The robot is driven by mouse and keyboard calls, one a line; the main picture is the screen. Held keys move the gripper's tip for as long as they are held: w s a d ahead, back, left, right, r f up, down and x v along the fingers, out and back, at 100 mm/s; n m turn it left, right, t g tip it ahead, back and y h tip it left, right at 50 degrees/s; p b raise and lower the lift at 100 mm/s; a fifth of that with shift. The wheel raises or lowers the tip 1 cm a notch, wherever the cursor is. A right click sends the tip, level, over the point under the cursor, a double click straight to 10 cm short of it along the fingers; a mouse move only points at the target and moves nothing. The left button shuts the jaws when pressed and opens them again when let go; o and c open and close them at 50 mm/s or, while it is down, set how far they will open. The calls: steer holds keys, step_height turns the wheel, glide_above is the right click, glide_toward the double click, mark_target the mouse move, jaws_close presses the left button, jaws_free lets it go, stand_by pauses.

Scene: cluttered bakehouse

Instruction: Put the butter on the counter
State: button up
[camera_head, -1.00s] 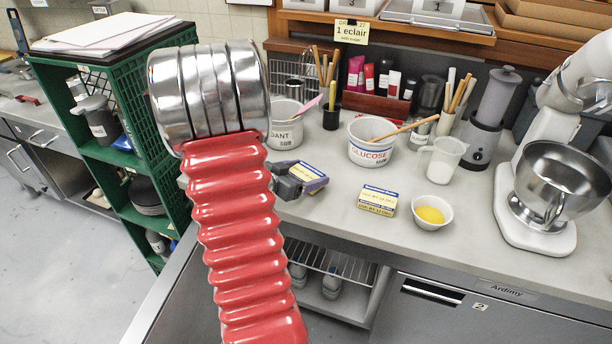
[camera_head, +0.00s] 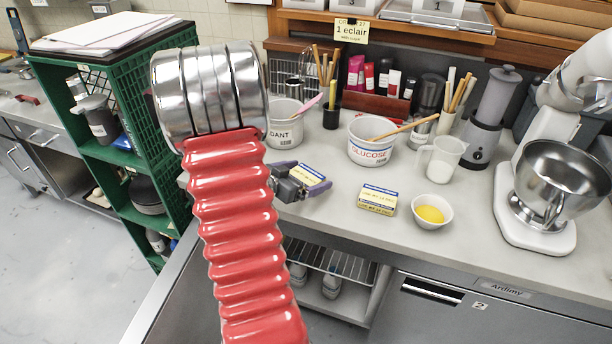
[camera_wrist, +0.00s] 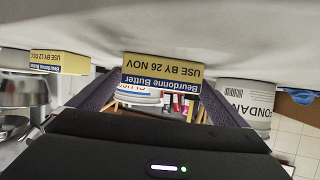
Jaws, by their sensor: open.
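A butter pack (camera_head: 307,174), yellow and white with a blue band, appears to rest on the grey counter (camera_head: 330,213) near its front edge. My gripper (camera_head: 309,177) is open around it, with one dark finger on either side. In the wrist view, upside down, the same butter (camera_wrist: 162,72) reads "Beurdonne Butter, USE BY 26 NOV" and sits between the spread fingers (camera_wrist: 158,95), with gaps at its sides. A second, similar butter pack (camera_head: 378,199) lies on the counter to the right; its label in the wrist view (camera_wrist: 60,62) starts "USE BY 12".
A small bowl of yellow contents (camera_head: 432,212) stands beside the second pack. Behind are the glucose tub (camera_head: 371,153), the fondant tub (camera_head: 284,134) and a white jug (camera_head: 444,160). A stand mixer (camera_head: 535,235) is at right, a green shelf unit (camera_head: 125,155) at left.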

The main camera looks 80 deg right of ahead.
steer(key=shift+r, duration=0.15)
steer(key=shift+w+a+r, duration=0.1)
steer(key=shift+w+a, duration=0.15)
steer(key=shift+a, duration=0.05)
steer(key=v, duration=1.1)
steer(key=shift+a, duration=0.15)
stand_by(0.3)
